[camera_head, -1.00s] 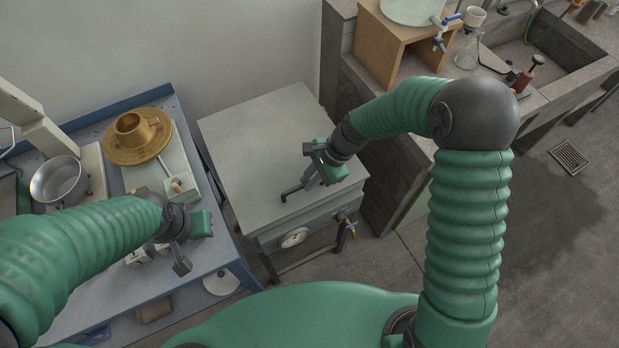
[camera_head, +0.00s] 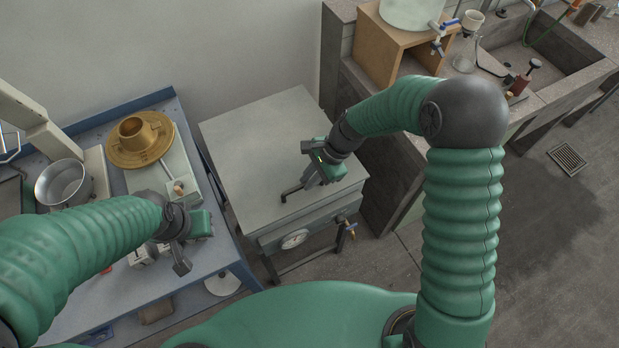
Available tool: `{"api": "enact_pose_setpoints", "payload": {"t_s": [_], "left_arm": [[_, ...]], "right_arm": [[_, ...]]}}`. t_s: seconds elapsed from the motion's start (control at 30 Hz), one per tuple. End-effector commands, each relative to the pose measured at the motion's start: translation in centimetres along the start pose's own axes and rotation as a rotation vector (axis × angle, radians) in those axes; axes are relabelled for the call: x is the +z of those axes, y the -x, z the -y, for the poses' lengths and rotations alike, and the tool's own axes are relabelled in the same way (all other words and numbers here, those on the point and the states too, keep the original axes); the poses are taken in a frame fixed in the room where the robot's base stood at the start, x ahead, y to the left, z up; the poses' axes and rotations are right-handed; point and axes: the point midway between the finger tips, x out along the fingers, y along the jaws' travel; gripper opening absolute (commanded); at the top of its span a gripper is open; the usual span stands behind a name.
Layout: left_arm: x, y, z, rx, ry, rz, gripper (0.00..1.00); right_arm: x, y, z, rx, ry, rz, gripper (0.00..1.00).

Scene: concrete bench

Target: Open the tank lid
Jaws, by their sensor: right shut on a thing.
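The tank (camera_head: 263,241) is a grey box on dark legs, with a dial and a tap on its front, in the middle of the view. Its flat grey lid (camera_head: 255,135) lies level on top, and I see no clear gap under it. A dark bar handle (camera_head: 291,193) sits near the lid's front edge. My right gripper (camera_head: 311,178) is shut on this handle and hides its right part. My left gripper (camera_head: 182,252) is over the blue table, away from the tank; its finger opening is hidden.
A stone sink bench (camera_head: 545,75) with a wooden box stand (camera_head: 385,45) stands at the right. A wall is close behind the tank.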

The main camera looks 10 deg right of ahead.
Motion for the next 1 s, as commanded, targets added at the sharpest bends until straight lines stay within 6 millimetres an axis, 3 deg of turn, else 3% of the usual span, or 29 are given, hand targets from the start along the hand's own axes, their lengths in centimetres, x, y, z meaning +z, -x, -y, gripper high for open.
{"api": "enact_pose_setpoints", "payload": {"t_s": [0.03, 0.2, 0.37, 0.6, 0.8, 1.0], "left_arm": [[-0.5, 2.0, 0.0, 0.0, 0.0, 0.0, 0.36], [-1.5, 6.2, 0.0, 0.0, 0.0, -0.001, 0.36], [-2.3, 9.7, 0.0, 0.0, 0.0, -0.001, 0.36], [-3.3, 14.1, 0.0, 0.0, 0.0, -0.001, 0.36], [-3.9, 16.5, 0.0, 0.0, 0.0, 0.0, 0.36], [-4.2, 17.7, 0.0, 0.0, 0.0, 0.0, 0.36]], "right_arm": [[0.8, 1.7, 0.7, 0.01, -0.002, -0.001, 0.0], [2.0, 4.7, 2.1, 0.079, -0.03, -0.001, 0.0], [3.3, 7.8, 4.1, 0.076, -0.031, -0.002, 0.0], [5.4, 12.8, 8.4, 0.073, -0.031, -0.002, 0.0], [6.5, 15.6, 11.9, 0.074, -0.032, -0.003, 0.0], [7.2, 17.0, 14.3, 0.072, -0.031, -0.002, 0.0]]}}
